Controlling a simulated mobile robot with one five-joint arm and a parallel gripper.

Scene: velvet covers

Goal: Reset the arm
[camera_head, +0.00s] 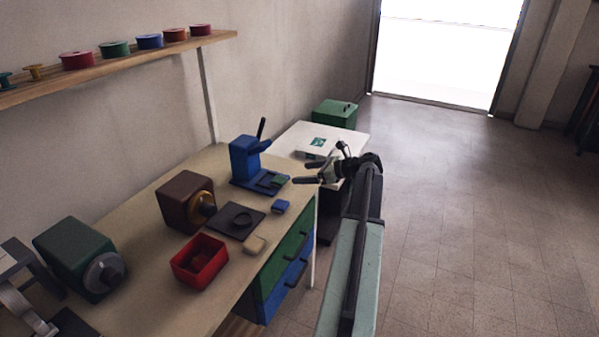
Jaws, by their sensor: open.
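My gripper (309,172) is at the end of my arm, in the middle of the head view. Its two dark fingers point left and are spread apart, with nothing seen between them. It shows beside the right edge of the workbench (135,230), near a blue press-like machine (245,160). A white side table (297,133) is partly hidden behind the gripper. My pale green arm comes up from the bottom of the view.
On the bench are a red bin (200,262), a dark mat (236,220) with a ring, a blue block (281,206), a cream block (255,244), a brown machine (185,201) and a green machine (80,258). A shelf (130,64) holds several spools. Floor at right is clear.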

